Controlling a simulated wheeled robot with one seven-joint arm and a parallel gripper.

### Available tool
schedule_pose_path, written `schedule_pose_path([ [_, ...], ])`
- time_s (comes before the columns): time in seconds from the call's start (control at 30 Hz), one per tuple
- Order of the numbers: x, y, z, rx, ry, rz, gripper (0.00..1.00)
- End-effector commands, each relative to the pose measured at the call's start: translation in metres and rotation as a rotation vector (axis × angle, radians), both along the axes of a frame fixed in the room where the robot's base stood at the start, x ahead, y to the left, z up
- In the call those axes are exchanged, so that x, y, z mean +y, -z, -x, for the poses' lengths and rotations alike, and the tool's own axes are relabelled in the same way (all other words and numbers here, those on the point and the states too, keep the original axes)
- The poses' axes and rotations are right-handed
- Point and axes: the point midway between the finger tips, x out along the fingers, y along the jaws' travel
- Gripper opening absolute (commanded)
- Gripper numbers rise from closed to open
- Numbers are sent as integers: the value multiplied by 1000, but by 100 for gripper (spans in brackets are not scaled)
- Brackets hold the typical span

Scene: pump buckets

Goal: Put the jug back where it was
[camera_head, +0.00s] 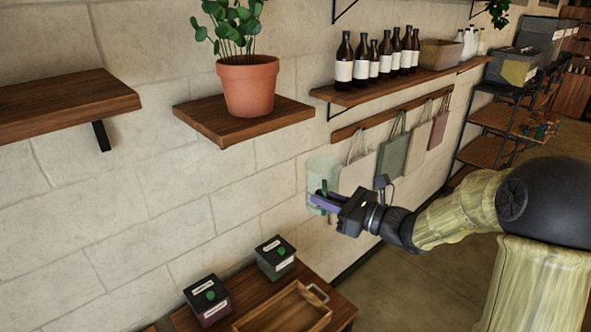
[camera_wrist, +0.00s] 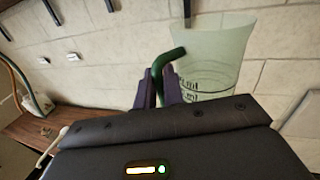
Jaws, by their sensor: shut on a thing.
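The jug (camera_head: 322,172) is a translucent pale green measuring jug with a dark green handle. My gripper (camera_head: 318,198) is shut on its handle and holds it in the air in front of the stone wall, above and to the right of the wooden table. In the wrist view the jug (camera_wrist: 218,60) stands roughly upright, with dark measuring marks on its side. There the fingers of my gripper (camera_wrist: 160,88) close around the lower part of the green handle (camera_wrist: 165,62).
A low wooden table (camera_head: 340,312) carries two dark boxes (camera_head: 275,256) (camera_head: 208,299) and a wooden tray (camera_head: 284,310). A wall shelf with a potted plant (camera_head: 248,85) is up left. Bags (camera_head: 393,153) hang below a bottle shelf (camera_head: 400,83). Floor (camera_head: 420,280) is open at right.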

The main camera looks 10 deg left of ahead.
Motion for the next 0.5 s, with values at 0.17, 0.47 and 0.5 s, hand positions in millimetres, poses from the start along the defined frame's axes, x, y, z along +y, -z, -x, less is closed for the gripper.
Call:
schedule_pose_path([
  [0.17, -40, 77, -11, 9, 20, -5, 0],
  [0.47, -99, 195, -3, 8, 42, -7, 0],
  [0.5, -107, 211, 0, 8, 46, -7, 0],
])
